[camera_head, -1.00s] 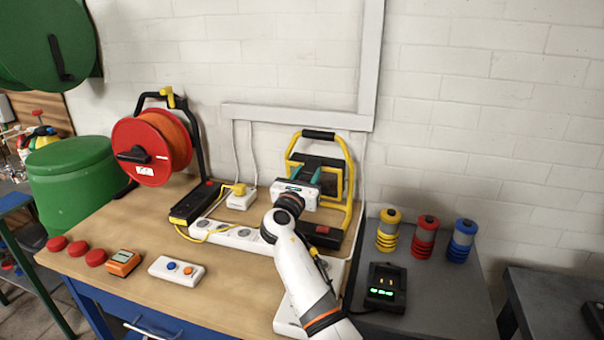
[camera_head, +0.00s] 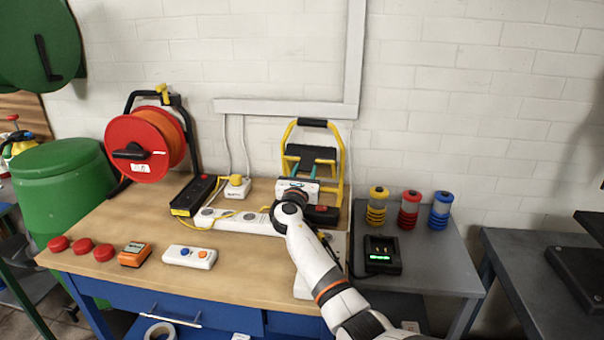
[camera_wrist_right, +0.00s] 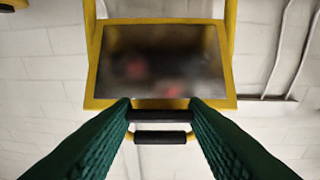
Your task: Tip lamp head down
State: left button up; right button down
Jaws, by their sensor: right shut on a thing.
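The work lamp stands on the bench by the wall. Its yellow tube stand (camera_head: 347,160) has a black grip (camera_head: 312,123) on top. The dark lamp head (camera_head: 312,150) sits inside the stand and looks tilted and foreshortened. In the right wrist view the lamp head's dark panel (camera_wrist_right: 160,60) has a yellow rim and fills the upper middle. My right gripper (camera_head: 311,161) reaches the lamp from the front. In the wrist view its green fingers (camera_wrist_right: 160,108) are shut on the lamp head, at its lower edge by a black bar. My left gripper is not in view.
A red cable reel (camera_head: 140,148) stands left of the lamp. A white power strip (camera_head: 240,222) lies in front. A black charger (camera_head: 382,254) and several coloured cylinders, one red (camera_head: 409,210), stand on the grey side table. The bench front holds a button box (camera_head: 190,256) and orange meter (camera_head: 135,254).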

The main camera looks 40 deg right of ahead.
jog(key=shift+f, duration=0.4)
jog(key=c, duration=1.2)
grip_release()
jog(key=shift+d, duration=0.1)
jog(key=o, duration=0.3)
jog(key=shift+w+d+f, duration=0.1)
jog(key=shift+o, duration=0.3)
jog(key=shift+w+d, duration=0.1)
jog(key=shift+d, duration=0.05)
jog(key=v, duration=1.2)
